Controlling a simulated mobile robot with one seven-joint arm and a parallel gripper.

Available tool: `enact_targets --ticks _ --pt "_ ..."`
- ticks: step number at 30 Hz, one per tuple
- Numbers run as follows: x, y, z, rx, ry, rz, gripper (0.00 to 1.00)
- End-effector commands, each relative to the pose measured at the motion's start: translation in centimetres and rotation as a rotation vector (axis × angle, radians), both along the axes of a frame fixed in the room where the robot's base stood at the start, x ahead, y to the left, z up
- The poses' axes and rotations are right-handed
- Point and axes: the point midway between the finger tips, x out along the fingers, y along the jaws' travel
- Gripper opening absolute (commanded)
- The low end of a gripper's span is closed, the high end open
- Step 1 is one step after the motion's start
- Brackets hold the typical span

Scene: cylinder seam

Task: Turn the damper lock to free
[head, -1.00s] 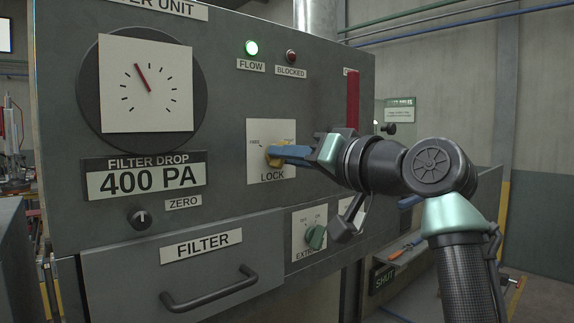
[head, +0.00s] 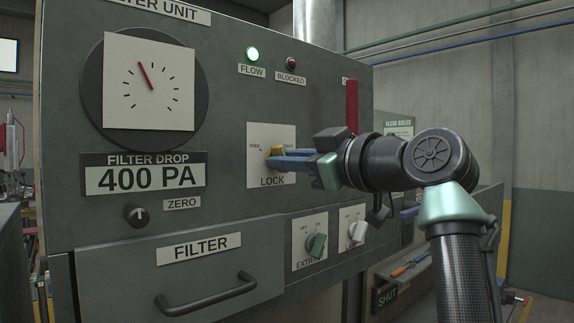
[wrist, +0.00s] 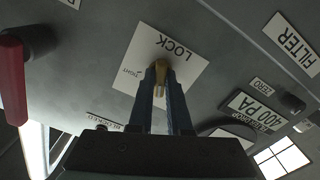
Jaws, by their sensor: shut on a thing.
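The fingers hide part of the knob and the plate's right side, so I cannot tell exactly where the knob points.
A red handle (head: 352,105) hangs on the panel just above my wrist. The gauge display (head: 146,179) reads 400 PA.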

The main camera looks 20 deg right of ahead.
Motion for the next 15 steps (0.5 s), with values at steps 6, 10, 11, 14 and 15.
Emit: enact_targets --ticks 6,10,11,14,15 --pt "0.07 -0.02 -0.46 -0.192 -0.06 0.003 0.0" --pt "0.08 -0.03 -0.45 -0.3 -0.1 0.002 0.0" --pt "0.08 -0.03 -0.45 -0.324 -0.108 0.002 0.0" --pt "0.08 -0.04 -0.44 -0.396 -0.134 0.002 0.0" --pt "0.08 -0.05 -0.44 -0.422 -0.144 0.003 0.0"
